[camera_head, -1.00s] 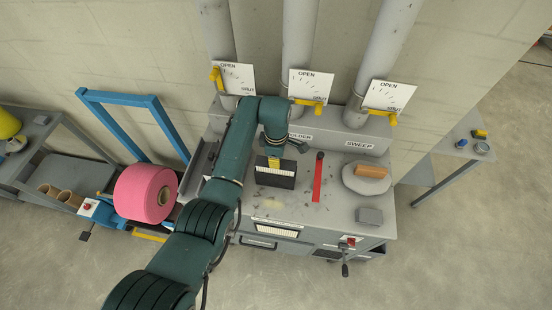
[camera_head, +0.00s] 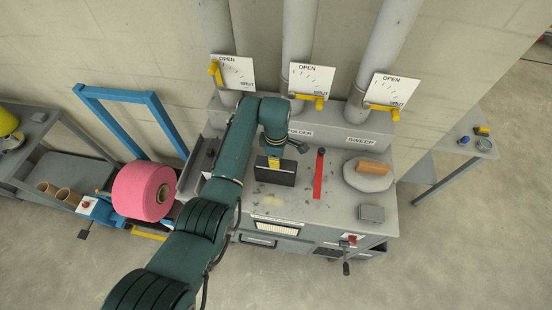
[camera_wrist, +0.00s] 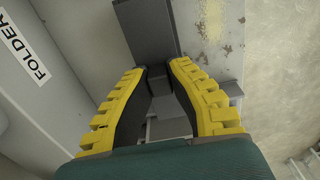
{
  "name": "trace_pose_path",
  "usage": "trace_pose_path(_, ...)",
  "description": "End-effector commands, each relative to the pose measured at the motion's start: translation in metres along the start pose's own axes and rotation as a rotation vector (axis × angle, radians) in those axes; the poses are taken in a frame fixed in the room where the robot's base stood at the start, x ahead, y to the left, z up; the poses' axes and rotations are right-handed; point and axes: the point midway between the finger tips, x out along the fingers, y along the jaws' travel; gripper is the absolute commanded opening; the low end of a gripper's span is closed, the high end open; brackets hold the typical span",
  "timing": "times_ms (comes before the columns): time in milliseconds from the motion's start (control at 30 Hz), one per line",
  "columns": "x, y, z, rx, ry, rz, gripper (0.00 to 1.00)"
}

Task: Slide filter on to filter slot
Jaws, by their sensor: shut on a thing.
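My gripper (camera_head: 274,163) has its yellow fingers shut on a dark grey box-shaped piece (camera_head: 275,177), which looks to be the filter, over the middle of the grey machine top. In the wrist view, my fingertips (camera_wrist: 157,70) close on a narrow part of this dark piece (camera_wrist: 146,30). Whether its underside touches the machine top is hard to tell. A pale ribbed panel (camera_head: 277,230) with a label above it is set in the machine's front. I cannot tell for certain which opening is the filter slot.
A round grey disc (camera_head: 368,179) with an orange-brown roll (camera_head: 374,167) and a small grey box (camera_head: 371,213) are farther right. Grey pipes with yellow valve handles (camera_head: 313,104) rise behind. A pink roll (camera_head: 145,192) is left.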

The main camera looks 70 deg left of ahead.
Motion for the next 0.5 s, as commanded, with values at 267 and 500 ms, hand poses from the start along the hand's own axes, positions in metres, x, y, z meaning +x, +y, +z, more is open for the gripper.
trace_pose_path(267,0.0075,0.0003,0.0001,0.000,0.000,0.001,0.00)
trace_pose_path(500,0.0108,0.0003,0.0001,0.000,0.000,0.001,0.00)
